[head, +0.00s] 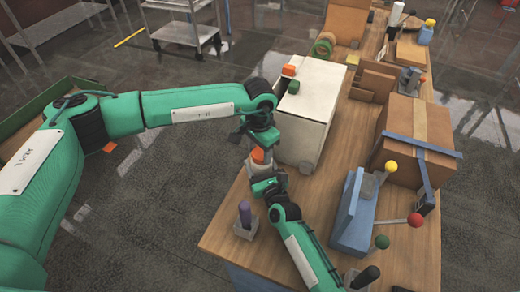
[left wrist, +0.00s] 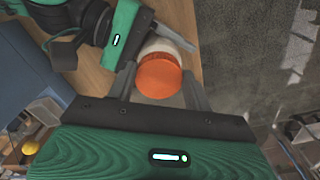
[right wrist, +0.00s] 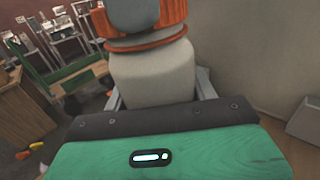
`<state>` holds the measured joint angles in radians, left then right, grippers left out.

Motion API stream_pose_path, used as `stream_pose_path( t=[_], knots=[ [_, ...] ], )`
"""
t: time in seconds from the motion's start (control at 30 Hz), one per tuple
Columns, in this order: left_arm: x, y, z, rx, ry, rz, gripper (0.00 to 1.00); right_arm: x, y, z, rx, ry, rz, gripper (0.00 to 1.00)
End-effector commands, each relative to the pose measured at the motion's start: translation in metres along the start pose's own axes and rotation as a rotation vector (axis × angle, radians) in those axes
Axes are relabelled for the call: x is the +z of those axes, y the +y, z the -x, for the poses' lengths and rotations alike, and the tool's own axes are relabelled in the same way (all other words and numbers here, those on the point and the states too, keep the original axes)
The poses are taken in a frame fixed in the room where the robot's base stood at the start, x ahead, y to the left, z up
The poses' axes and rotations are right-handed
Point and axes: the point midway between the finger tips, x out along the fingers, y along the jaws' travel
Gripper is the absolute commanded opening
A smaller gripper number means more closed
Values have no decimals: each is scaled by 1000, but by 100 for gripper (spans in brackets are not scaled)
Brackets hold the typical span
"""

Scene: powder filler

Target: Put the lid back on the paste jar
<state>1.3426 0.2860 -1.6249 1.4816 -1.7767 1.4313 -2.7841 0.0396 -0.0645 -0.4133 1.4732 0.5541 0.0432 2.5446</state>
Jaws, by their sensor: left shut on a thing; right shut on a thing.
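The orange lid (head: 257,156) is between the fingers of my left gripper (head: 259,147), which is shut on it. The left wrist view shows the lid's round top (left wrist: 158,76) with the pale jar (left wrist: 168,47) behind it. My right gripper (head: 266,180) is shut around the pale jar body (right wrist: 152,75), which looks upright. In the right wrist view the lid (right wrist: 175,12) is directly above the jar, partly hidden by a grey left finger. A pale neck and an orange ring (right wrist: 147,42) show below the lid. I cannot tell whether lid and jar touch.
A white cabinet (head: 304,110) stands just right of the grippers on the wooden table (head: 325,185). A purple-handled thing (head: 245,215) stands near the table's left edge. A blue lever device (head: 355,215) and cardboard box (head: 410,140) are to the right. Floor lies left.

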Motion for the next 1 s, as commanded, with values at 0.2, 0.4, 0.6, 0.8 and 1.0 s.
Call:
stream_pose_path(
  t=[0.2, 0.4, 0.6, 0.8, 1.0],
  knots=[
    [0, 0, 1, -1, 0, 2, 30, -1, -1, 0, -1, 2, 0, 0],
    [0, 0, 0, -1, 0, 2, 73, -1, -1, 0, -1, 2, 0, 0],
    [0, 0, 1, 0, 0, 3, 73, -1, 0, 0, 0, 2, 0, 0],
    [-1, 0, 17, -2, 3, 2, 73, -1, 0, 0, 0, 2, 0, 0],
    [-1, 0, 42, -1, 3, 2, 73, -1, 0, 0, 0, 2, 0, 0]
  ],
)
